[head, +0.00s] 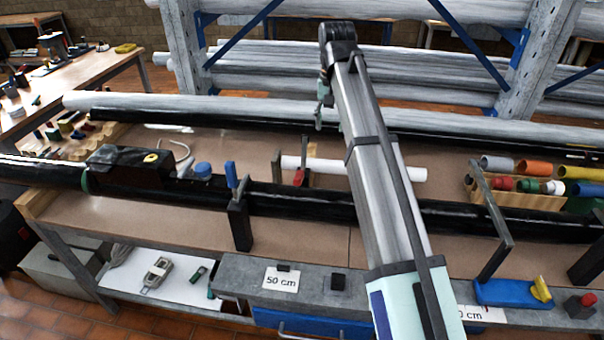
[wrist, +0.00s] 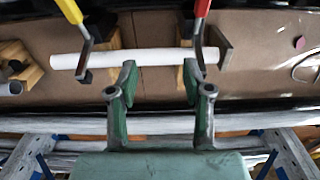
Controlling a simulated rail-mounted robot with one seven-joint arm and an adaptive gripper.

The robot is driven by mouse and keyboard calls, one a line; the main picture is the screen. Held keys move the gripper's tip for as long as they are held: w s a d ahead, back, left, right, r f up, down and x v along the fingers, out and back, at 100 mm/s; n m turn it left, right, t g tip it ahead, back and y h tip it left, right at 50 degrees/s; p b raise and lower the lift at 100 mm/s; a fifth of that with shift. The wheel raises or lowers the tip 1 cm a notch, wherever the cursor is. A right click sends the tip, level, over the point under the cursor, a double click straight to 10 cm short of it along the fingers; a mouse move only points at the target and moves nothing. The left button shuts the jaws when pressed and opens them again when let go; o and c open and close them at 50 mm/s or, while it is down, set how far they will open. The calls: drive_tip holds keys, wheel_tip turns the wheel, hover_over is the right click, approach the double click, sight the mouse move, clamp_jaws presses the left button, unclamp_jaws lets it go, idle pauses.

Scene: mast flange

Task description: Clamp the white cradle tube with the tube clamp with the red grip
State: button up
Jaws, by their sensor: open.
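The white cradle tube (wrist: 155,59) lies across wooden cradle blocks on the bench; in the head view its right part (head: 405,174) shows beyond my arm. The tube clamp with the red grip (wrist: 202,9) stands near the tube's right end in the wrist view, its dark arm reaching down across the tube; its red grip is low at the tube's left end in the head view (head: 299,177). My gripper (wrist: 158,72) is open and empty. Its fingertips are apart, overlapping the tube's lower edge in the picture, the right one beside the red-grip clamp's arm. Contact cannot be told.
A second clamp with a yellow grip (wrist: 69,11) stands at the tube's other end. A long black pipe (head: 300,200) crosses the bench in front, with a blue-topped clamp (head: 238,215). Coloured tubes in a wooden rack (head: 520,198) stand right. A grey pipe (head: 230,108) runs behind.

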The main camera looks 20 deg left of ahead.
hover_over(299, 174)
drive_tip(key=shift+g, duration=0.3)
wheel_tip(299, 174, down, 17)
drive_tip(key=p, duration=0.4)
drive_tip(key=shift+s+r+p, duration=0.15)
drive_tip(key=shift+r+p, duration=0.05)
drive_tip(key=shift+p, duration=0.15)
clamp_jaws()
